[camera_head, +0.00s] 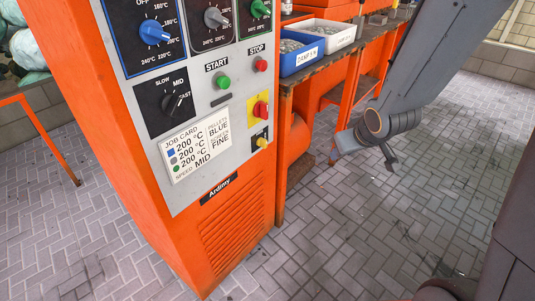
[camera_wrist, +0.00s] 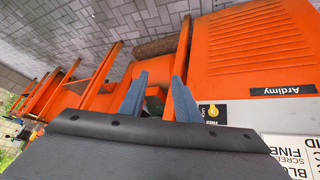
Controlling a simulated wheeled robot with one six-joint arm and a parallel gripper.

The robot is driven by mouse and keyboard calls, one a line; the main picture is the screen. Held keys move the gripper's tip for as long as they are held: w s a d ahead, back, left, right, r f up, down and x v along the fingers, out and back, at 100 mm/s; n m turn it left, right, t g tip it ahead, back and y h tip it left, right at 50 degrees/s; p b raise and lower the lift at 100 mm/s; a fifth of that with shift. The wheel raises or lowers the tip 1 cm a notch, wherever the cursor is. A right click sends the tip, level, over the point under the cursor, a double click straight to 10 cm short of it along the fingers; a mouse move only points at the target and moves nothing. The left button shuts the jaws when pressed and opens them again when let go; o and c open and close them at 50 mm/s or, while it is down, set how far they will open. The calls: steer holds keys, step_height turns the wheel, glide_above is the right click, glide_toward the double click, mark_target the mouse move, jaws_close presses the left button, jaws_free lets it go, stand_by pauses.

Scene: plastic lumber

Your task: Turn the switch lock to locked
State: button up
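The switch lock is a small yellow knob on a black plate (camera_head: 262,141), low on the right edge of the grey control panel. It also shows in the wrist view (camera_wrist: 211,112), right of my fingers. Its exact turn position is too small to read. My gripper (camera_head: 391,161) hangs in free air well to the right of the panel in the head view. In the wrist view its two blue fingers (camera_wrist: 160,80) are apart with nothing held between them. They do not touch the lock.
The orange machine (camera_head: 228,230) carries dials, green START (camera_head: 223,83) and red STOP (camera_head: 261,66) buttons, and a red switch on yellow (camera_head: 261,108) just above the lock. An orange workbench (camera_head: 352,62) with bins stands behind. The brick floor (camera_head: 340,240) is open to the right.

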steer(key=w+a+f+n+t+y+b, duration=0.35)
steer(key=w+a+f+y+b, duration=0.2)
steer(key=w+a, duration=0.2)
steer(key=n+y+b, duration=0.3)
steer(key=y+b, duration=0.4)
steer(key=y, duration=0.1)
glide_toward(266, 142)
steer(key=x, duration=0.2)
steer(key=shift+t, duration=0.25)
steer(key=shift+b+x, duration=0.45)
steer(key=shift+x, duration=2.95)
steer(key=shift+f, duration=0.15)
jaws_close()
